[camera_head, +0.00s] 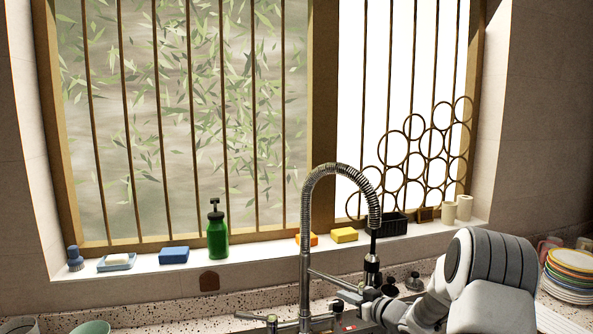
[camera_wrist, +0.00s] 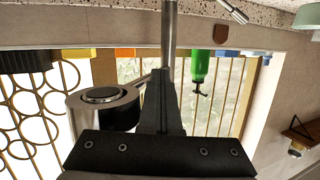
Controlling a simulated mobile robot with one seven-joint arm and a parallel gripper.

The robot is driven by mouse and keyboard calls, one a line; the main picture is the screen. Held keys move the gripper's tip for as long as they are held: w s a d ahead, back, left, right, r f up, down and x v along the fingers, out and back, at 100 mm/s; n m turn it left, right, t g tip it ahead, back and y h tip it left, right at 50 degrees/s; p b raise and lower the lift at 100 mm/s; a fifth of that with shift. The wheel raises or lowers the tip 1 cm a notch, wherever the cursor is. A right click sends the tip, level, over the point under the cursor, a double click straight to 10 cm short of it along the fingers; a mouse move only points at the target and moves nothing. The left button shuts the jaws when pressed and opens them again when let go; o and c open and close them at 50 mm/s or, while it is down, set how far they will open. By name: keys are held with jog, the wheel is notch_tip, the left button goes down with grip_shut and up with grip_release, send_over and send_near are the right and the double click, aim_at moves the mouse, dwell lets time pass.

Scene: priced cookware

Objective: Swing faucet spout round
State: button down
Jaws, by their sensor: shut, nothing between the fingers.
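The faucet has a tall steel post (camera_head: 305,240) with a coiled spring hose arched over to the right. Its spout head (camera_head: 372,265) hangs down at the right end, joined to the post by a thin bar. My gripper (camera_head: 353,297) is low, just behind or beside the spout head; contact is unclear. In the upside-down wrist view my gripper's fingers (camera_wrist: 161,90) are together and empty. A grey round piece, apparently the spout head (camera_wrist: 103,98), is close beside them, and the post (camera_wrist: 169,30) is beyond.
The windowsill holds a green soap bottle (camera_head: 217,236), a blue sponge (camera_head: 174,255), a yellow sponge (camera_head: 344,235) and a black basket (camera_head: 390,224). Stacked plates (camera_head: 570,275) stand at the right. The barred window is behind the faucet.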

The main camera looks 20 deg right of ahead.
jog(key=a+p+v, duration=0.1)
jog(key=p+v, duration=0.1)
jog(key=v, duration=0.7)
jog(key=shift+s+r, duration=0.15)
jog(key=shift+r, duration=0.05)
dwell(0.7)
